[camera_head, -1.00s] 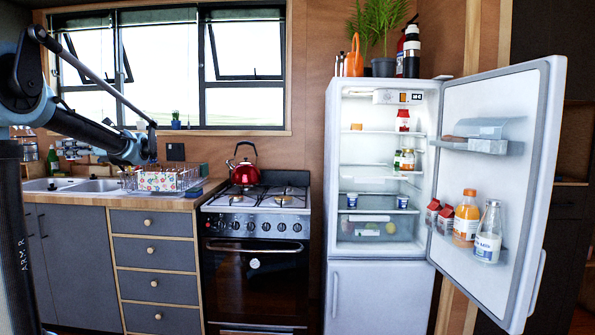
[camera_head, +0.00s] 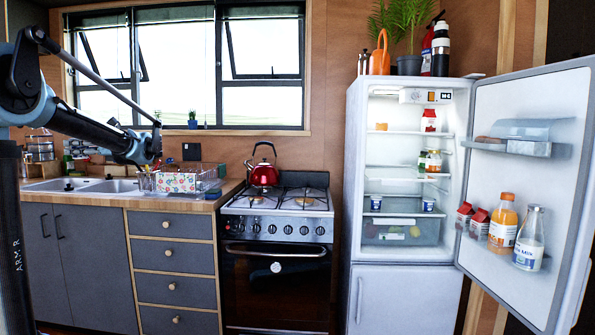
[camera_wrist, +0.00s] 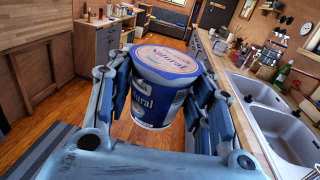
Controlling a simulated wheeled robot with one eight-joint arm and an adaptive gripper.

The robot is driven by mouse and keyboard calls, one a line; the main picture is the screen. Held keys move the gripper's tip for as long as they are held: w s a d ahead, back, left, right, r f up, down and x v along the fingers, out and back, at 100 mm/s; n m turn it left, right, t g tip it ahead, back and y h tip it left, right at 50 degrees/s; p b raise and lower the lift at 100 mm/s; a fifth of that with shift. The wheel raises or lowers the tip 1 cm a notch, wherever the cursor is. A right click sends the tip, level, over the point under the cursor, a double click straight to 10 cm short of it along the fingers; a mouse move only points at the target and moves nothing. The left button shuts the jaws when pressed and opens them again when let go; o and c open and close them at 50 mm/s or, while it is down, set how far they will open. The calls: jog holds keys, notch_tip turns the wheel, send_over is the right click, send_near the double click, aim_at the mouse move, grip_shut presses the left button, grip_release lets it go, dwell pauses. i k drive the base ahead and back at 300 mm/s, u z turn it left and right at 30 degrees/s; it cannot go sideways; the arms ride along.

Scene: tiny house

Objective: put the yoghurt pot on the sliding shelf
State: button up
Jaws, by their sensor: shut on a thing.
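The yoghurt pot (camera_wrist: 152,105) is white and blue with a printed lid. It is upright, slightly tilted, between the fingers of my gripper (camera_wrist: 164,78) in the wrist view. My gripper is shut on its sides. In the head view my gripper is over the sink side, mostly hidden behind my arm, and I cannot make out the held pot there. The fridge (camera_head: 405,300) stands open at the right with several shelves. Two small blue and white pots (camera_head: 376,202) (camera_head: 428,205) stand on its lowest shelf (camera_head: 402,214), above a clear drawer. I cannot tell which shelf slides.
The fridge door (camera_head: 545,110) is swung wide to the right, with bottles (camera_head: 502,225) and cartons in its rack. The stove (camera_head: 277,255) with a red kettle (camera_head: 263,174) stands left of the fridge. A dish rack (camera_head: 190,180) and a sink (camera_head: 85,186) are further left.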

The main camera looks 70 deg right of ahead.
aim_at(400, 176)
jog(key=z, duration=0.05)
jog(key=i, duration=1.3)
jog(key=z, duration=3.4)
jog(key=i, duration=1.1)
